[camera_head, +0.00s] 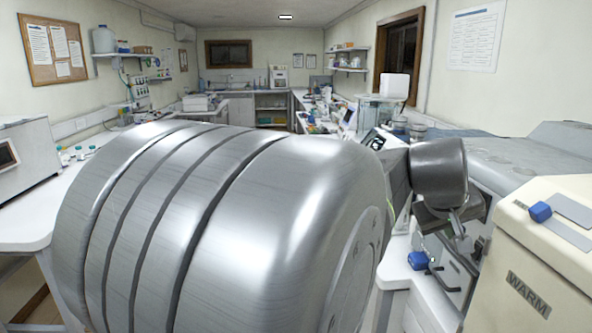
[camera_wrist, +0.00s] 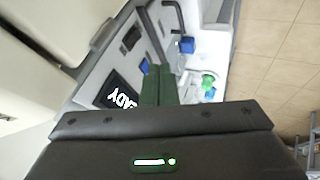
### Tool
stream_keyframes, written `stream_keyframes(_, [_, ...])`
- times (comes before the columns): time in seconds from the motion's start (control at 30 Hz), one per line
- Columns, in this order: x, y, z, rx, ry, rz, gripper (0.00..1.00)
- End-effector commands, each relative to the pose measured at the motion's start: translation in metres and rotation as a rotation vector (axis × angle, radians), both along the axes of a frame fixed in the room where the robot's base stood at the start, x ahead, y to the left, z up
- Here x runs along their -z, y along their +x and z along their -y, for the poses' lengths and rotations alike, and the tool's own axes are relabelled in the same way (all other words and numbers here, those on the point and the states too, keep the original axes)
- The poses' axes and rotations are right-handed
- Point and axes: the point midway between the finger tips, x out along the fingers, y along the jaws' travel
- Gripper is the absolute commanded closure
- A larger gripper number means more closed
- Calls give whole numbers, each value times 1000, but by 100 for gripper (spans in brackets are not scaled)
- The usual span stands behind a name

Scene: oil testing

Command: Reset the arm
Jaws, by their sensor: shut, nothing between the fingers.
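My gripper shows in the wrist view (camera_wrist: 158,85) as a dark palm with dark green fingers close together, shut and empty. It points at a light-coloured machine with a dark screen (camera_wrist: 120,94) whose lettering appears rotated and partly hidden, seemingly "READY". In the head view a dark rounded part of my arm hangs at the right above the bench equipment. A large silver part of my arm fills the foreground and hides much of the middle of the room.
A cream box marked WARM (camera_head: 528,288) stands at right with a blue block (camera_head: 540,211) on top. Another blue block (camera_head: 418,260) lies on the right bench. In the wrist view a blue block (camera_wrist: 187,45) and green-capped item (camera_wrist: 208,81) lie near the fingers. Tiled floor (camera_wrist: 275,60) is clear.

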Motion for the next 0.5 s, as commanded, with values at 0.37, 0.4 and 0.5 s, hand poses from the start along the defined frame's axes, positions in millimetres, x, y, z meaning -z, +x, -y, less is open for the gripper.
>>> stream_keyframes(0.37, [18, 9, 10, 1, 2, -4, 100])
stream_keyframes(0.4, [23, 12, 13, 1, 2, -4, 100])
stream_keyframes(0.5, [37, 20, 21, 1, 4, -6, 100])
